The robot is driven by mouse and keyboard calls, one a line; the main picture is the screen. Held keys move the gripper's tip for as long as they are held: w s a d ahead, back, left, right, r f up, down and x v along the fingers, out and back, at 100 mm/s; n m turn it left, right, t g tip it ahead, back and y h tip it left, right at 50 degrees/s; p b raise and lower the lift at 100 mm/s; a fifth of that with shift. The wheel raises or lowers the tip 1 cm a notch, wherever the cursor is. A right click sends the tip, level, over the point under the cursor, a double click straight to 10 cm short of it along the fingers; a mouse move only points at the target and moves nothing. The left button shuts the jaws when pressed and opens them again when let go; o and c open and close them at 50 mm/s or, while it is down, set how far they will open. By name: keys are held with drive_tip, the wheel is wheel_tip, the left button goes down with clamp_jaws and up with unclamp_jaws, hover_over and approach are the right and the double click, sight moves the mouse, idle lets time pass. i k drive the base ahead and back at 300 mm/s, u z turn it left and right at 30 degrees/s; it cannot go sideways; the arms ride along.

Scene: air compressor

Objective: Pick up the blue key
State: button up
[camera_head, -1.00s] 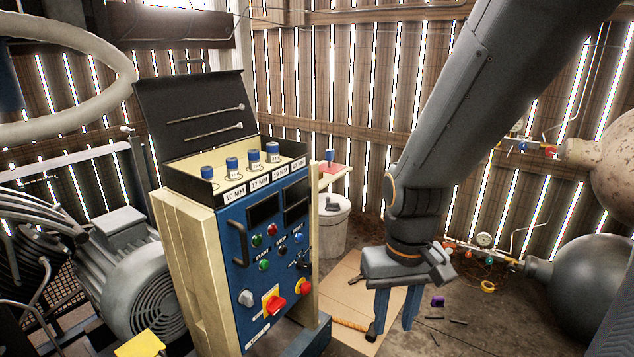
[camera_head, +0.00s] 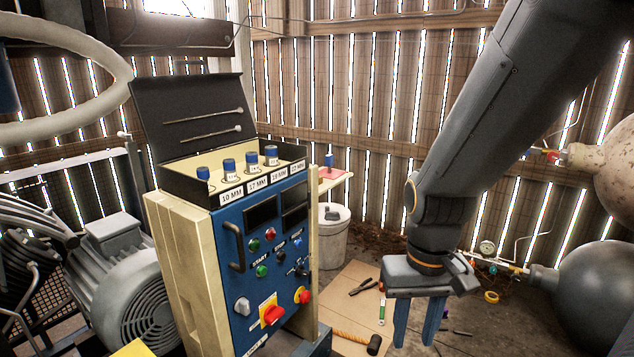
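I cannot make out a blue key for certain. Several blue-topped pieces (camera_head: 229,165) stand upright in the open black tray (camera_head: 185,172) on the control cabinet, behind labels such as 10 MM and 17 MM. One more small blue-topped piece (camera_head: 329,160) stands on a red patch on a shelf behind the cabinet. My gripper (camera_head: 414,342) hangs downward to the right of the cabinet, above the floor. Its two blue fingers are apart with nothing visible between them. It is well away from all the blue-topped pieces. The fingers hide part of the floor.
The blue control panel (camera_head: 247,287) has knobs, buttons and a handle. A white bucket (camera_head: 333,240) stands behind it. On the floor lie a brown board (camera_head: 352,300), pliers (camera_head: 362,286), a hammer (camera_head: 372,345) and yellow tape (camera_head: 491,297). Dark tank (camera_head: 600,282) at right.

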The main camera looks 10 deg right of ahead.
sight(329, 157)
drive_tip(key=z, duration=0.05)
drive_tip(key=k, duration=0.5)
drive_tip(key=z, duration=1.8)
drive_tip(key=i, duration=1.05)
drive_tip(key=u, duration=2.3)
drive_tip(key=i, duration=0.9)
drive_tip(key=z, duration=0.05)
